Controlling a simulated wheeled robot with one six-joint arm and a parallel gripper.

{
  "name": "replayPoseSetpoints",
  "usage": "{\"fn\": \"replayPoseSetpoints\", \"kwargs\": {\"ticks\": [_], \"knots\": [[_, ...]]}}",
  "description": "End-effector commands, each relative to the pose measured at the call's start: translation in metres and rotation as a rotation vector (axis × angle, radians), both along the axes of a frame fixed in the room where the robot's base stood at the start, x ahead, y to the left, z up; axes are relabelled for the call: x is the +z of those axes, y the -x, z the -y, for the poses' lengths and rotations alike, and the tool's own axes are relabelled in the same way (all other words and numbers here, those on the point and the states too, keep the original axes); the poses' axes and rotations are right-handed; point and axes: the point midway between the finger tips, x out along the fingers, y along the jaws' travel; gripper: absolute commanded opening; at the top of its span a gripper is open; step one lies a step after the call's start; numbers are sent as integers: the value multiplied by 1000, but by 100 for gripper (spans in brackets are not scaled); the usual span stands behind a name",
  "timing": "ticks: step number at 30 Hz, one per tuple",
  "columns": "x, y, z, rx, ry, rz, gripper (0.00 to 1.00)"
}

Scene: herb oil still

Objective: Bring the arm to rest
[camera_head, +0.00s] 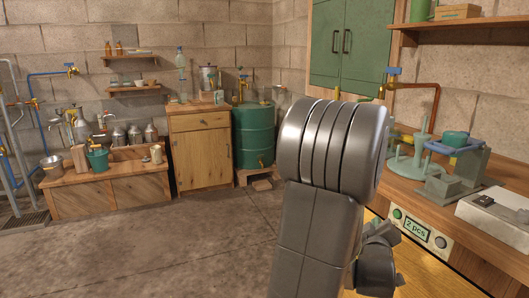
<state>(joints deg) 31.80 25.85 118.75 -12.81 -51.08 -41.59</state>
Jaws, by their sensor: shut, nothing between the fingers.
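My arm (325,190) fills the middle of the head view as a large grey rounded joint and a link running down to the bottom edge. A smaller dark part of my arm (378,268) shows at its lower right, in front of the bench front. No gripper fingers show; they are hidden behind the arm or out of the picture.
A green drum (254,135) and wooden cabinet (200,150) stand at the back wall. The floor (160,245) at left is clear.

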Motion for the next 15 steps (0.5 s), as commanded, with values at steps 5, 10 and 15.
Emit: {"fn": "replayPoseSetpoints", "kwargs": {"ticks": [5,10,15], "knots": [[-5,-4,9,0,2,5,0],[-3,-4,10,2,3,5,0],[2,-2,6,-2,-1,0,0]]}}
